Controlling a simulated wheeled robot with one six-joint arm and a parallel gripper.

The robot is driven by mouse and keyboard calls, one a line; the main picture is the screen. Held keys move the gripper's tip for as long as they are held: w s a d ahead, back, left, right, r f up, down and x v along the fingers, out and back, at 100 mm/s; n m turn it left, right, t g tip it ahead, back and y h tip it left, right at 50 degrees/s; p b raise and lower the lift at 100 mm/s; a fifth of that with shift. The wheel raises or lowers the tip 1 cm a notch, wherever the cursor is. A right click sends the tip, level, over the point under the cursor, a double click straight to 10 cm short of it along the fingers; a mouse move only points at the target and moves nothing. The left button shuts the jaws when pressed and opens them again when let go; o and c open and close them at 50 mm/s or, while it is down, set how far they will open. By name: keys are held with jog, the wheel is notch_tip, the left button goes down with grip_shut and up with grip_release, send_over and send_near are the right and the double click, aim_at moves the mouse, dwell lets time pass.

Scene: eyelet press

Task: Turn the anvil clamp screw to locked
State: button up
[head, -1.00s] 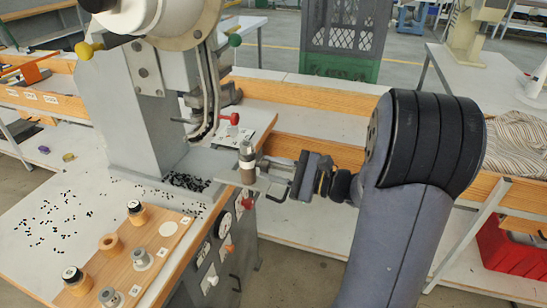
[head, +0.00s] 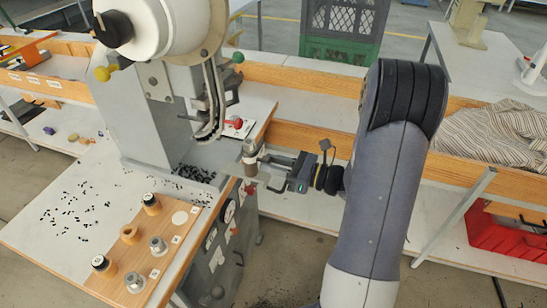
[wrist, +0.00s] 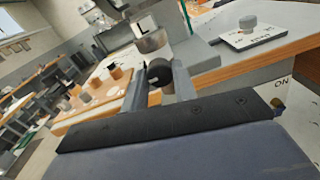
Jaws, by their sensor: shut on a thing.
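The anvil post (head: 250,148), a small upright cylinder with a grey top and brownish lower part, stands at the front edge of the press (head: 150,100). In the wrist view its metal side (wrist: 150,42) shows, with a white "L" mark (wrist: 143,24) just above. A dark round knob (wrist: 160,73), apparently the anvil clamp screw, lies between my finger ends. My gripper (head: 267,170) reaches in from the right and is shut on this knob. The screw's exact turn angle cannot be told. The knob is hardly visible in the head view.
A wooden rack (head: 165,236) with several small tools stands front left on the table. Small black bits (head: 75,213) are scattered beside it. A red-handled part (head: 234,122) stands behind the post.

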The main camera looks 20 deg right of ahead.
jog(key=shift+m, duration=0.3)
dwell(0.4)
jog(key=o, duration=1)
jog(key=b+v, duration=0.1)
jog(key=v, duration=1)
jog(key=shift+w+a, duration=0.1)
jog(key=shift+a, duration=0.05)
